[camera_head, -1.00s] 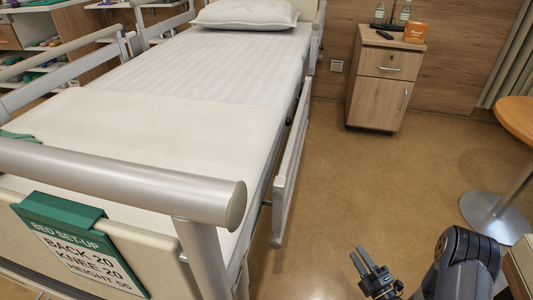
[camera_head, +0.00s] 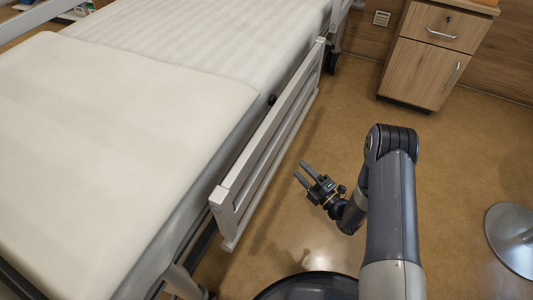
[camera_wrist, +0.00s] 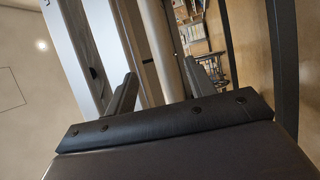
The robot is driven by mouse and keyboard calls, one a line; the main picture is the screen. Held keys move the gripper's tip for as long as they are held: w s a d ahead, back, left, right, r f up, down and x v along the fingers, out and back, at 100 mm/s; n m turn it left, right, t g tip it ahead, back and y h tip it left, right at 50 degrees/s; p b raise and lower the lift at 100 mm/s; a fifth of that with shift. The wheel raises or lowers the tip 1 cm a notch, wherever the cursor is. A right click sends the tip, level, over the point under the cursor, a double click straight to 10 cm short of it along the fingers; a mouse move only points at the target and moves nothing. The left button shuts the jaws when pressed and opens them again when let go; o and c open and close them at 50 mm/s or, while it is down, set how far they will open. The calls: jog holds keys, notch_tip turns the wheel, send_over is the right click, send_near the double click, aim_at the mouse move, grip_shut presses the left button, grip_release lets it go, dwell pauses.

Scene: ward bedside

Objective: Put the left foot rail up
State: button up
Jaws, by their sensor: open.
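The foot rail (camera_head: 240,172) is a pale grey barred panel along the bed's side facing my arm. It hangs low, its top bar at or below the level of the mattress top. My gripper (camera_head: 300,170) is open and empty, over the floor just right of the rail and apart from it. Its fingers point up and left in the head view. In the wrist view my two dark fingers (camera_wrist: 160,80) stand apart, with pale lengthwise bars beyond and between them. I cannot tell whether those bars belong to this rail.
The white mattress (camera_head: 110,130) fills the left. A wooden bedside cabinet (camera_head: 430,60) stands at the back right. A round metal table base (camera_head: 513,235) is at the right edge. The brown floor between the bed and the table base is clear apart from my arm.

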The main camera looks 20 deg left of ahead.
aim_at(280, 152)
jog(key=x, duration=0.3)
jog(key=b+x, duration=0.1)
jog(key=x, duration=0.2)
jog(key=b+x, duration=0.1)
jog(key=x, duration=0.2)
jog(key=shift+s+a, duration=0.3)
jog(key=shift+x, duration=0.75)
jog(key=shift+c, duration=0.2)
grip_shut()
